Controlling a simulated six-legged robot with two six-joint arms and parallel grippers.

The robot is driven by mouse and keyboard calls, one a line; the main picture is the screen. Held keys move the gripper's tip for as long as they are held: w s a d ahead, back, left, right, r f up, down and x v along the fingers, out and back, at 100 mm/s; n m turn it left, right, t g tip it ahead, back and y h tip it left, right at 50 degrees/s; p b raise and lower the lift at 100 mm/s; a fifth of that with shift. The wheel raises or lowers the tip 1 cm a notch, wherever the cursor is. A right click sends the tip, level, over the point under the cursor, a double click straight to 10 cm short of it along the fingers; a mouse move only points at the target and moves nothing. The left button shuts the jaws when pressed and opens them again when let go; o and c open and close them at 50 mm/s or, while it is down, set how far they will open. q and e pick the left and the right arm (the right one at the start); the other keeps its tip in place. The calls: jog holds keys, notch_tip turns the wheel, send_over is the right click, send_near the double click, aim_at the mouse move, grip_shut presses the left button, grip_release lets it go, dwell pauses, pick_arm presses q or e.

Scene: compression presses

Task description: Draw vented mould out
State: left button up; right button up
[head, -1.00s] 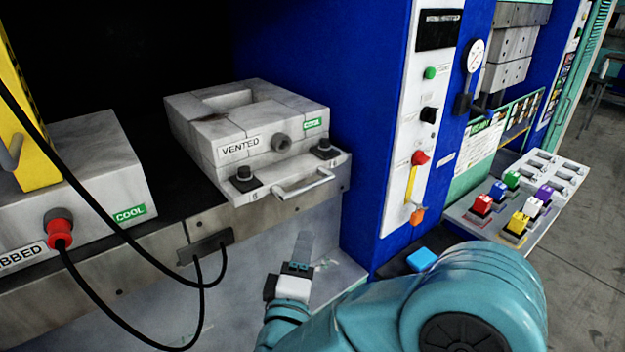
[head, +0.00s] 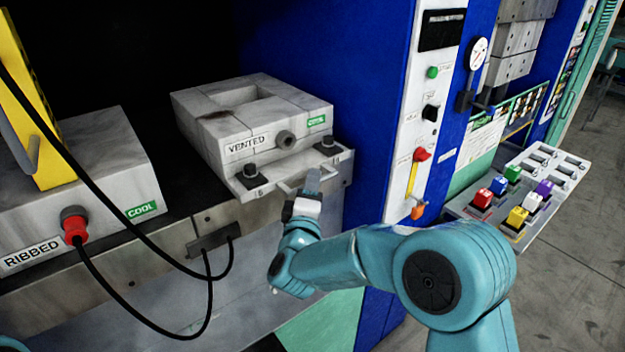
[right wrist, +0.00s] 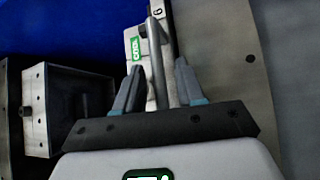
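The vented mould (head: 205,128) is a grey block labelled VENTED with a green COOL tag. It sits on the press bed in the head view, and its front plate carries two black knobs and a bar handle (head: 289,187). My right gripper (head: 313,180) is at the handle's right part, from below and in front. In the right wrist view the handle (right wrist: 157,75) runs between the two fingers of my right gripper (right wrist: 159,66), with gaps visible on both sides. The fingers are apart. My left gripper is out of view.
A ribbed mould (head: 85,165) with a red plug (head: 74,230) stands at left. Black cables (head: 105,190) hang across the bed's front edge. A blue press column (head: 375,110) with a control panel stands close right of the mould. A tray of coloured blocks (head: 550,180) is at right.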

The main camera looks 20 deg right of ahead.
jog(key=shift+w+d+r, duration=0.1)
jog(key=shift+w+d, duration=0.1)
jog(key=shift+w, duration=0.15)
grip_shut()
jog(key=shift+d+f, duration=0.1)
jog(key=shift+f, duration=0.1)
